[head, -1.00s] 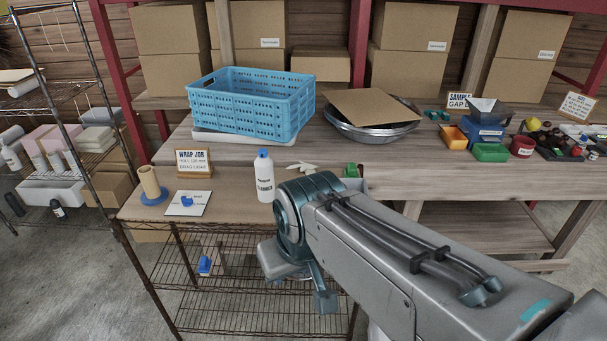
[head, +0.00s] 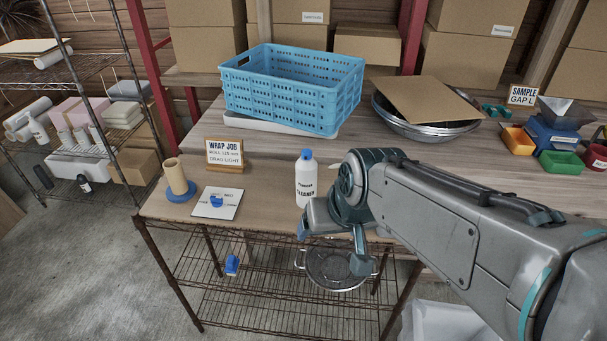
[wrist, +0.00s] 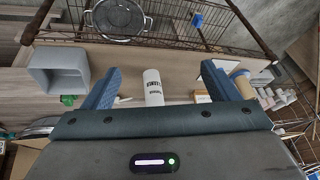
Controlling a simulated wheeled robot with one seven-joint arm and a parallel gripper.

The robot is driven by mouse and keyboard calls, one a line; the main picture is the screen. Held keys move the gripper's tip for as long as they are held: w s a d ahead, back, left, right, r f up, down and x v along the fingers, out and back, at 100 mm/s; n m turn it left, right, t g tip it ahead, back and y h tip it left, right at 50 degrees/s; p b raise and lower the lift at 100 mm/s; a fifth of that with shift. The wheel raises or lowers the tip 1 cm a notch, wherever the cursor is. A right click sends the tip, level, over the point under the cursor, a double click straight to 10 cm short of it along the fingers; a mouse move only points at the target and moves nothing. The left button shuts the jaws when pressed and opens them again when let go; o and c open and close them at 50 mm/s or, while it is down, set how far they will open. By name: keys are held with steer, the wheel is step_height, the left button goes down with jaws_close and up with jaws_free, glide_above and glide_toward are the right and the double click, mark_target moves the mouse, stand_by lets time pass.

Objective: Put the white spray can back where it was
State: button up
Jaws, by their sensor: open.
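The white spray can (head: 306,182), with a blue cap and a "cleaner" label, stands upright on the wooden bench top near its front edge. My gripper (head: 338,240) is open and empty, just right of and in front of the can in the head view, and partly overlaps its lower right. In the wrist view the can (wrist: 153,88) appears between the two spread fingers of my gripper (wrist: 160,78), apart from both and beyond them.
A "wrap job" sign (head: 225,153), a cardboard tube on a blue base (head: 177,178) and a white card (head: 217,203) are left of the can. A blue crate (head: 290,92) stands behind. A colander (head: 338,266) is on the wire shelf below. Bench space between can and card is clear.

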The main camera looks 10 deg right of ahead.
mark_target(302, 180)
steer(key=w+a+f+m+t+h+b, duration=0.1)
steer(key=w+f+t+b, duration=0.1)
steer(key=w+f, duration=0.3)
steer(key=w+a+f+m+t+h+b, duration=0.1)
steer(key=w+f+m+t+h+b, duration=0.1)
steer(key=w+f, duration=0.4)
steer(key=w+a+f+m+t+h+b, duration=0.2)
steer(key=w+f, duration=0.4)
steer(key=w, duration=0.3)
steer(key=shift+w+t, duration=0.35)
steer(key=shift+t, duration=0.25)
steer(key=shift+w+d+t+h+b, duration=0.2)
steer(key=shift+w+t+h+b, duration=0.15)
steer(key=shift+t+h, duration=0.25)
steer(key=shift+r+t+h, duration=0.4)
steer(key=shift+h, duration=0.2)
steer(key=w+d, duration=0.1)
steer(key=w, duration=0.1)
steer(key=w+d+r+t+h, duration=0.1)
steer(key=w, duration=0.2)
steer(key=w+d+r+t+h, duration=0.1)
steer(key=w, duration=0.1)
steer(key=shift+w+d+r, duration=0.2)
steer(key=shift+d+r, duration=0.05)
steer(key=shift+d, duration=0.05)
steer(key=shift+d+p+x, duration=0.2)
steer(key=shift+p+x, duration=0.6)
steer(key=shift+x, duration=1.85)
steer(key=shift+s+r, duration=0.1)
steer(key=c, duration=1.4)
